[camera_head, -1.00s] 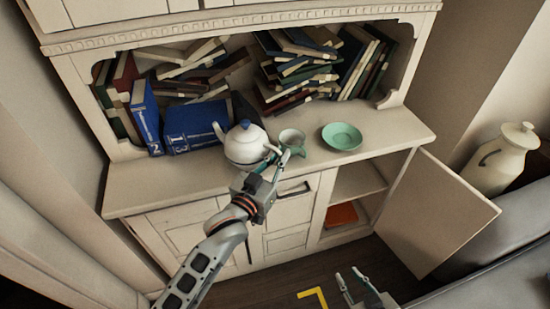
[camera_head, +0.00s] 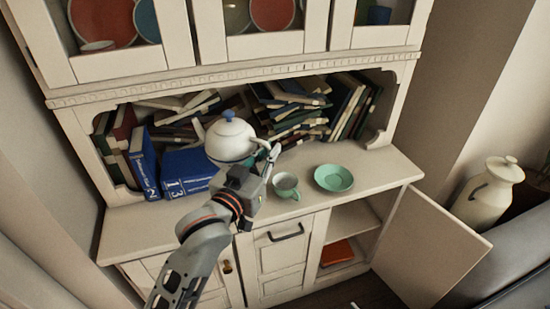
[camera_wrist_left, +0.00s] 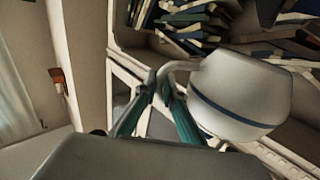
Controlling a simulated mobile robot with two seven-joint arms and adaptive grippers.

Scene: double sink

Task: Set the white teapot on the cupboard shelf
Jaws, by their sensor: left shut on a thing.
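The white teapot (camera_head: 228,142) with a blue knob hangs above the countertop, slightly tilted, in front of the books. My left gripper (camera_head: 268,165) is shut on its handle. In the left wrist view the teapot (camera_wrist_left: 240,88) fills the right side, and its handle runs between the fingers of my left gripper (camera_wrist_left: 160,95). The open cupboard at the lower right shows its shelf (camera_head: 355,217), with no object visible on it. Only a small tip, probably of my right gripper (camera_head: 354,305), shows at the bottom edge.
A green cup (camera_head: 286,186) and green saucer (camera_head: 333,177) stand on the countertop (camera_head: 130,228). The cupboard door (camera_head: 432,245) stands wide open to the right. An orange item (camera_head: 337,252) lies below the shelf. A white jug (camera_head: 487,195) is at the far right.

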